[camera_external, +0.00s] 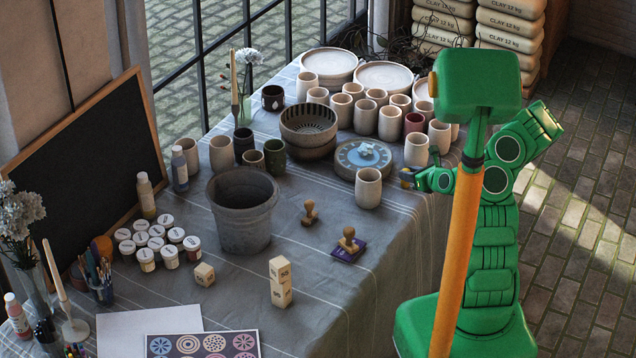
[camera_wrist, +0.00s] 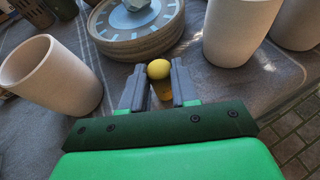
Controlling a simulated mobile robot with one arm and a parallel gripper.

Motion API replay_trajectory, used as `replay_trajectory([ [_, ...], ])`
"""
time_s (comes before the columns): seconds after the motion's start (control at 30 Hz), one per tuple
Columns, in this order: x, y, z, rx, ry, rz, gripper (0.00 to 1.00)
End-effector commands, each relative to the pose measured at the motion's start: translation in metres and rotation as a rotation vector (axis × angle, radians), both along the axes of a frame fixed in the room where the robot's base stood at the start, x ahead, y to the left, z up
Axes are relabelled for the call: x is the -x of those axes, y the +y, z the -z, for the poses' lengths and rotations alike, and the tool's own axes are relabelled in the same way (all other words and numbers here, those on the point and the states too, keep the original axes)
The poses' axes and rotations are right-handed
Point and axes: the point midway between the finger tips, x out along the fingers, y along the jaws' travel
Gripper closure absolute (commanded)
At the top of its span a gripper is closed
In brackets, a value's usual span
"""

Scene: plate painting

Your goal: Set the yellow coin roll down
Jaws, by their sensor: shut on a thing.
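My gripper (camera_wrist: 160,76) is shut on the yellow coin roll (camera_wrist: 159,69) in the wrist view. The roll's rounded yellow end shows between the fingertips, and a darker amber part shows lower down between the fingers. In the external view my gripper (camera_external: 412,178) is at the table's right edge, just right of a pale cup (camera_external: 368,188). A small yellow bit of the roll (camera_external: 406,184) shows there. I cannot tell whether the roll touches the tablecloth.
A round turntable with a blue-grey top (camera_external: 352,160) lies just beyond my gripper. Pale cups flank it in the wrist view, left (camera_wrist: 50,75) and right (camera_wrist: 238,30). Several cups crowd the table's back. Stamps (camera_external: 348,240) and a grey pot (camera_external: 243,225) stand farther left. Bare cloth (camera_external: 385,240) lies nearer.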

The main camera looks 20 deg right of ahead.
Motion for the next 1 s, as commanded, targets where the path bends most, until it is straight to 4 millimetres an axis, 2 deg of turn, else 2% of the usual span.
replay_trajectory([
  [0.4,0.0,0.0,0.004,0.0,-0.001,0.0,1.0],
  [0.43,-0.0001,0.0,0.0043,0.0,-0.001,0.0,0.7],
  [0.6,-0.0001,0.0,0.0039,0.0,-0.001,0.0,0.46],
  [1.0,0.0007,-0.0004,0.0003,-0.001,-0.001,0.0,0.46],
])
